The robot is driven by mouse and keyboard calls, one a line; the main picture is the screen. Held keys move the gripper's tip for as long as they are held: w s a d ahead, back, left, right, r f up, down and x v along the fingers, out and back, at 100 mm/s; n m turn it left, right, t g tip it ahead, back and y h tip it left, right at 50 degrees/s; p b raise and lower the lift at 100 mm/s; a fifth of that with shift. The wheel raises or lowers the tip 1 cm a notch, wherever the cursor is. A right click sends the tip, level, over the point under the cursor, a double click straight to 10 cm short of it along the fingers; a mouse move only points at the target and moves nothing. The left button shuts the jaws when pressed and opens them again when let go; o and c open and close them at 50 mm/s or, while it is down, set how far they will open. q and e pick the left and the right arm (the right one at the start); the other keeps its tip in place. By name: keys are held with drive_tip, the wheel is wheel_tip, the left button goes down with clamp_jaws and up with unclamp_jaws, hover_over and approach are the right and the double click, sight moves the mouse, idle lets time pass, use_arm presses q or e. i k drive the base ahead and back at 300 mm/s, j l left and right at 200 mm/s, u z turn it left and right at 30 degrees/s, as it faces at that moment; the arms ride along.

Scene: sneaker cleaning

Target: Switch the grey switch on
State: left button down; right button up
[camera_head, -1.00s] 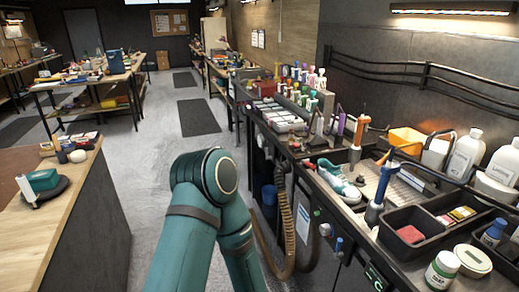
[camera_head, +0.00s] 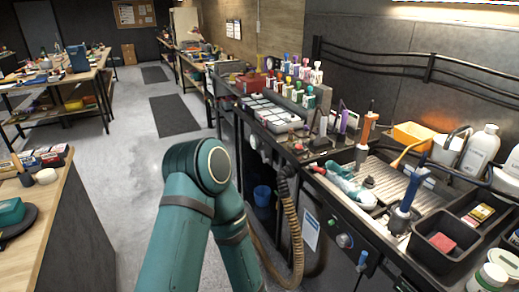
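I cannot clearly pick out a grey switch. The dark front panel of the right-hand workbench carries a round pale knob or dial (camera_head: 344,240) and small fittings beside it, too small to tell apart. A blue-handled tool (camera_head: 362,260) hangs to the right of the knob. A teal and white sneaker (camera_head: 350,185) lies on the bench top above the panel. A teal arm of mine, bent at the joint, fills the lower middle. Neither gripper shows in this view.
A ribbed hose (camera_head: 292,225) hangs down the bench front beside a white hanging tag (camera_head: 310,230). A blue bucket (camera_head: 262,195) stands under the bench. Black bins (camera_head: 437,262) and white bottles (camera_head: 480,148) crowd the bench top. The grey aisle floor (camera_head: 125,200) is clear.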

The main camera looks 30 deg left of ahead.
sight(267, 160)
drive_tip(key=i+j, duration=0.25)
drive_tip(key=j, duration=0.15)
drive_tip(key=i+j+z, duration=0.15)
drive_tip(key=j, duration=0.2)
drive_tip(key=i+j, duration=0.25)
drive_tip(key=j, duration=0.15)
drive_tip(key=i+j+z, duration=0.15)
drive_tip(key=j, duration=0.25)
drive_tip(key=i+j, duration=0.25)
drive_tip(key=j, duration=0.2)
drive_tip(key=i+j+z, duration=0.15)
drive_tip(key=j, duration=0.3)
drive_tip(key=i+j, duration=0.2)
drive_tip(key=j, duration=0.25)
drive_tip(key=i+j+z, duration=0.15)
drive_tip(key=j, duration=0.3)
